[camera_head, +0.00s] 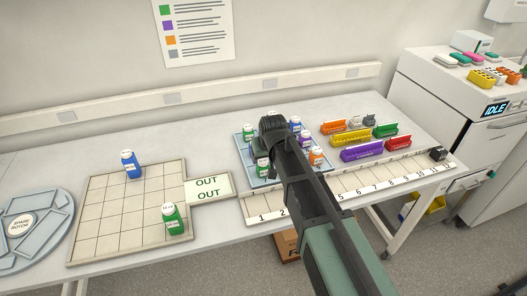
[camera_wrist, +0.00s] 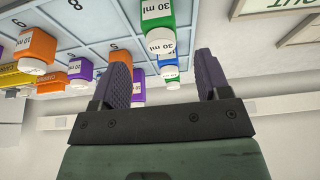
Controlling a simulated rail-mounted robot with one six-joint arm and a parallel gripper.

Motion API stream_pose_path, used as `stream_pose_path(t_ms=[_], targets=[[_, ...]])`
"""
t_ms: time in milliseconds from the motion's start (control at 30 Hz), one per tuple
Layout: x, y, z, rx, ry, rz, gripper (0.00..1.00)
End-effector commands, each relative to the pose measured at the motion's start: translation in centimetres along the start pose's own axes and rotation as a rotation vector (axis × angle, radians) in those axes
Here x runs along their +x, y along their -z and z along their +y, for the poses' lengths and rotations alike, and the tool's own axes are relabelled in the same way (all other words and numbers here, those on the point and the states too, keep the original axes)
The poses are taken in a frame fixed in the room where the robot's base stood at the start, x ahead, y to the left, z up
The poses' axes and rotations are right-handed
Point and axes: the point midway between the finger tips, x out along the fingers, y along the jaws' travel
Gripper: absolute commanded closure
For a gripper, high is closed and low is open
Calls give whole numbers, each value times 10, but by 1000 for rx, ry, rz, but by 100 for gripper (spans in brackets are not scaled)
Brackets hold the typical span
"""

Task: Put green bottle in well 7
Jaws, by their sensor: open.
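Green bottles with white caps stand on the blue tray (camera_head: 240,146), one at its back left (camera_head: 249,130) and one at its front left (camera_head: 263,167). Another green bottle (camera_head: 173,219) stands on the beige grid board. My gripper (camera_wrist: 162,60) is open and empty. In the head view its end is over the tray, and my arm hides part of the tray. In the wrist view a green 30 ml bottle (camera_wrist: 158,25) is near, beyond the fingertips, and a smaller green one (camera_wrist: 171,79) shows between the fingers. Well 7 (camera_head: 375,188) is on the numbered white strip and looks empty.
Blue, purple and orange bottles (camera_head: 316,156) share the tray. Colored racks (camera_head: 350,138) stand right of it. A blue bottle (camera_head: 131,164) stands on the grid board (camera_head: 105,212).

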Motion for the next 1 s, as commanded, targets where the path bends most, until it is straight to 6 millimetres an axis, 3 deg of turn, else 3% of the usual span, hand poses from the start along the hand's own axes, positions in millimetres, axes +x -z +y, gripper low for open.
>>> stream_pose_path(t_ms=[33,100,400,467,567,700,800,900,1000], targets=[[-25,3,0,0,0,0,30],[-35,2,0,0,0,0,30],[-36,-1,0,1,0,-1,30],[-39,-9,6,11,-4,-12,30],[-55,-59,40,76,-25,-87,30],[-93,-168,91,224,-57,-263,30],[-113,-220,108,303,-65,-356,30],[-120,-236,112,332,-66,-392,30],[-119,-234,113,331,-66,-393,30]])
